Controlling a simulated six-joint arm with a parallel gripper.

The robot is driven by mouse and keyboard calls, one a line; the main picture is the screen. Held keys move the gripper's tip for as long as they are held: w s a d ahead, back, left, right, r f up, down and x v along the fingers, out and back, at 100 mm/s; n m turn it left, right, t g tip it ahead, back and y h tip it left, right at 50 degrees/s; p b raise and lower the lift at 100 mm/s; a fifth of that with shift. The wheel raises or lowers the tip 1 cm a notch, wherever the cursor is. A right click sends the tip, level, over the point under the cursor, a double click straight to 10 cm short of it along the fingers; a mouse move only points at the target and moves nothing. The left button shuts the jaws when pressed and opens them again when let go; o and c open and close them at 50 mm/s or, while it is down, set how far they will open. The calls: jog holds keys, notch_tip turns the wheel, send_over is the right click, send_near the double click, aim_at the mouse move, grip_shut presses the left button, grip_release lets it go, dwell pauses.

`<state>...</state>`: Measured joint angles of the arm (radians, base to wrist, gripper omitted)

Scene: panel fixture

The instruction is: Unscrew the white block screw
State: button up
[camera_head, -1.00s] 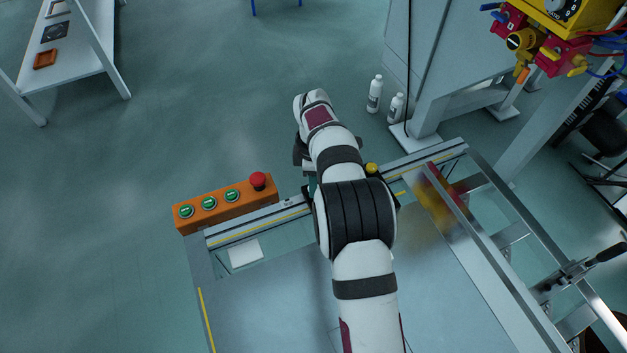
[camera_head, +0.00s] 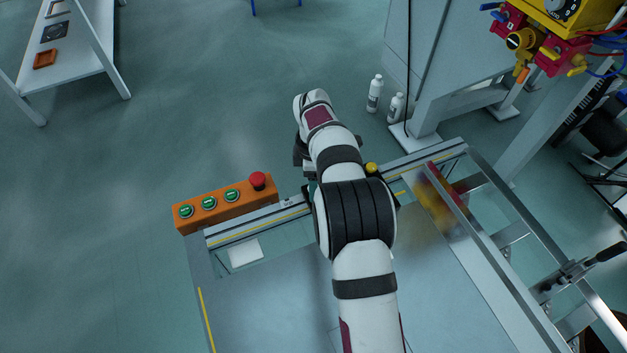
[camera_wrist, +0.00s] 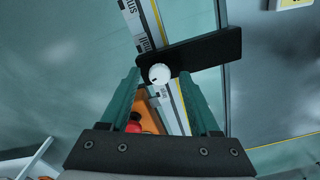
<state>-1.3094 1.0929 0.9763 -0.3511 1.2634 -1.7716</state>
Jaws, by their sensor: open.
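The white block screw shows in the wrist view as a small round white head (camera_wrist: 159,74) on a black block (camera_wrist: 205,54). The block lies across the silver rail at the table's edge. My gripper (camera_wrist: 158,86) is open in the wrist view, with its two green fingers on either side of the white head in the picture. I cannot tell whether either finger touches it. In the head view my own arm hides the screw, the block and most of the gripper.
An orange button box (camera_head: 226,203) with green buttons and a red emergency knob (camera_head: 258,181) stands left of the arm. A metal frame with a toggle clamp (camera_head: 570,277) is at the right. The tabletop (camera_head: 275,310) is mostly clear. Two white bottles (camera_head: 374,93) stand beyond the table.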

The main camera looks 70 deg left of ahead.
notch_tip(320, 180, up, 16)
dwell(0.3)
jog(key=shift+f, duration=0.1)
